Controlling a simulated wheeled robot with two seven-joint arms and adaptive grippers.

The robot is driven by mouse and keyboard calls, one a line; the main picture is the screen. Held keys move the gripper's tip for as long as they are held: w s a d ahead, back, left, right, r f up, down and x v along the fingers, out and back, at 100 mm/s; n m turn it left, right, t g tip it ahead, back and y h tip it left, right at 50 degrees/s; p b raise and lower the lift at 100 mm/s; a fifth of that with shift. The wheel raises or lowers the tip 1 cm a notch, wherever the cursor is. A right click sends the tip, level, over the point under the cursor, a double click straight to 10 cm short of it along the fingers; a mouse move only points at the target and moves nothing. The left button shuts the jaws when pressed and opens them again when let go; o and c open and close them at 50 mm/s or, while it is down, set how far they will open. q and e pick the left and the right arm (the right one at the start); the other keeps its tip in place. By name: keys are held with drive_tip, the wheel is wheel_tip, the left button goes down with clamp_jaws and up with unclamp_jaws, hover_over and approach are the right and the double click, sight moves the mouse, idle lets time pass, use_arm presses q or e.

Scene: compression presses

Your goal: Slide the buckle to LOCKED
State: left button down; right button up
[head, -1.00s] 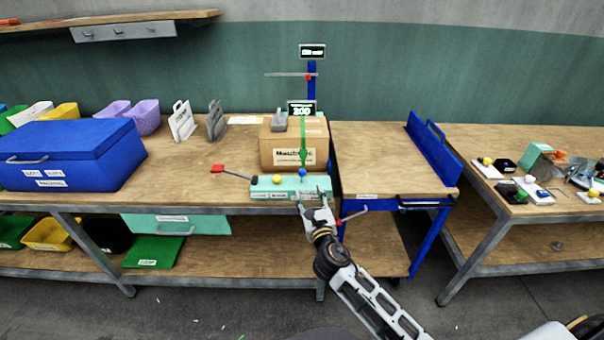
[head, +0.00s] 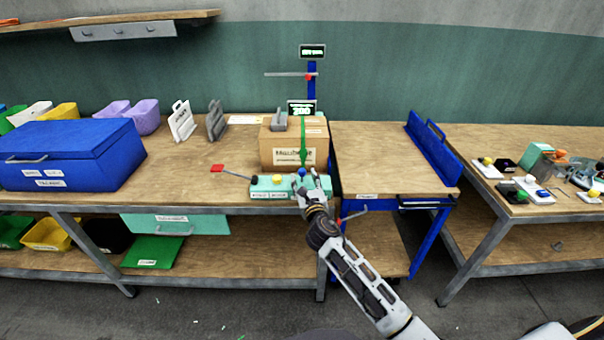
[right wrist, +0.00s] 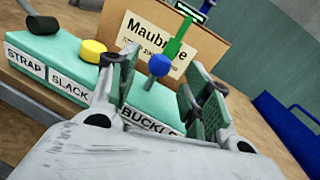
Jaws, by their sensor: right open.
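The teal control block (head: 262,186) sits at the front edge of the bench, with labels STRAP, SLACK and BUCKLE in the right wrist view. The buckle control is a blue ball knob (head: 302,172), above the BUCKLE label (right wrist: 150,122). My right gripper (head: 313,181) is open at the block's right end. In the right wrist view the blue knob (right wrist: 158,65) shows between the two fingers, with gaps on both sides; contact is not visible. The fingers and palm hide part of the block and label. No LOCKED mark is readable. My left gripper is not in view.
A cardboard box (head: 287,141) with a green strap (head: 303,150) stands behind the block. A red-ended lever (head: 217,168) sticks out left.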

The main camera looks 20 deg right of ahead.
sight(303, 175)
drive_tip(key=shift+w+d, duration=0.2)
drive_tip(key=shift+w, duration=2.3)
clamp_jaws()
